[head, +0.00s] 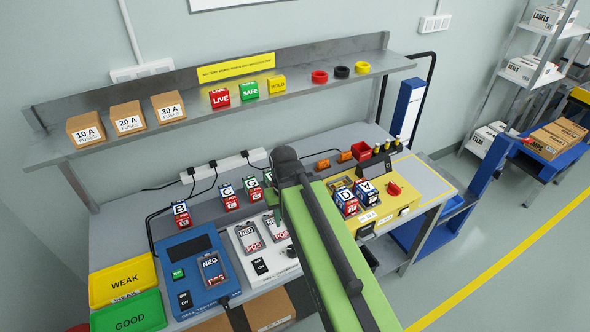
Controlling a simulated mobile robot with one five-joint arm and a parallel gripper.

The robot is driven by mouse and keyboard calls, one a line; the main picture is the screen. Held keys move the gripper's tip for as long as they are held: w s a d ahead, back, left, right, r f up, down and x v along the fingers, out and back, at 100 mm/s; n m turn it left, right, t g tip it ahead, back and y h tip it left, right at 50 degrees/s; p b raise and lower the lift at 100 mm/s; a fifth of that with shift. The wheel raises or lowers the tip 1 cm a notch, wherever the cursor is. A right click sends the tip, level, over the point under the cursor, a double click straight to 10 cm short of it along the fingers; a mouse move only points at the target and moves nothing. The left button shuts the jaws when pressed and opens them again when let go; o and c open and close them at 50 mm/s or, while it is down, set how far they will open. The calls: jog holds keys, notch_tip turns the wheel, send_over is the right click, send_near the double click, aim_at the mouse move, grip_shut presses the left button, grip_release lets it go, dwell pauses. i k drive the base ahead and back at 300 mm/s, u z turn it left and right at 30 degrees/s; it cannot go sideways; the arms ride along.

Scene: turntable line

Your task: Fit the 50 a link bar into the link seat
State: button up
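My arm's green link reaches from the lower right to the middle of the view, ending in a dark wrist. My gripper (284,178) is at this dark end, above the bench near the block marked G. Its fingers are mostly hidden, so I cannot see whether they are apart or hold anything. The yellow unit (404,209) on the right of the bench holds battery blocks marked D (345,199) and A (368,194) and has a red knob (394,189). I cannot make out a 50 A link bar or a link seat; my arm covers part of the bench.
The shelf carries fuse boxes marked 10 A (86,129), 20 A (129,118) and 30 A (168,107). A blue tester (190,272) and a white charger (250,262) stand on the bench. Yellow WEAK (108,276) and green GOOD (112,321) trays are at front left.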

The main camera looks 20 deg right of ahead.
aim_at(379, 171)
jog(key=u, duration=0.7)
jog(key=k, duration=0.15)
jog(key=u, duration=2.65)
jog(key=k, duration=2.2)
jog(key=z, duration=0.85)
jog(key=i, duration=1)
jog(key=u, duration=0.15)
